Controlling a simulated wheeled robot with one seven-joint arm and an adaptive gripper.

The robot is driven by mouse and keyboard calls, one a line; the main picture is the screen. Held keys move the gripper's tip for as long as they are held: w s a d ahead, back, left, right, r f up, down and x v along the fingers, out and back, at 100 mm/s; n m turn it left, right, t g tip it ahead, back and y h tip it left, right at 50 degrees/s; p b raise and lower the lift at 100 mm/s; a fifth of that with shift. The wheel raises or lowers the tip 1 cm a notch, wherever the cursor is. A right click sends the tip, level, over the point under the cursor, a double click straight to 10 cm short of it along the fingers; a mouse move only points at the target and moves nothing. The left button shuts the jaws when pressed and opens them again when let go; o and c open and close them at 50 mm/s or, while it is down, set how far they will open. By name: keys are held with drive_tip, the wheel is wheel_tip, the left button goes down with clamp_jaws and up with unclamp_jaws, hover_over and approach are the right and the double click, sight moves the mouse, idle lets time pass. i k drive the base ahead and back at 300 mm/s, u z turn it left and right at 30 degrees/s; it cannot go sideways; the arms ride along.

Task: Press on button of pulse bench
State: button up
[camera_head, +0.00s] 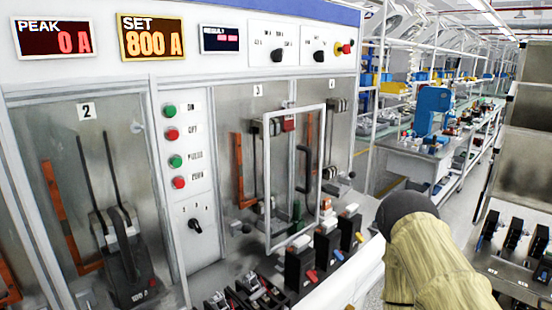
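The pulse bench is a white and grey panel with a column of buttons on a white strip between two clear-fronted bays. The top green button (169,111) has a label that reads ON. Below it are a red button (172,135) labelled OFF, a green button (176,161) that seems labelled PULSE, and a red button (178,182) with a blurred label. Nothing covers the buttons. Part of my arm, tan with a dark rounded end, shows at the lower right, well apart from the buttons. My gripper's fingers are not visible.
The PEAK display (54,38) reads 0 A and the SET display (151,38) reads 800 A. A black rotary switch (195,225) sits below the buttons. A white frame (293,180) stands before the right bay. Several breakers (326,248) line the front ledge. A rack of breakers (513,235) stands right.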

sight(170, 112)
drive_tip(key=k, duration=0.5)
drive_tip(key=z, duration=0.85)
drive_tip(key=i, duration=0.95)
drive_tip(key=u, duration=1.85)
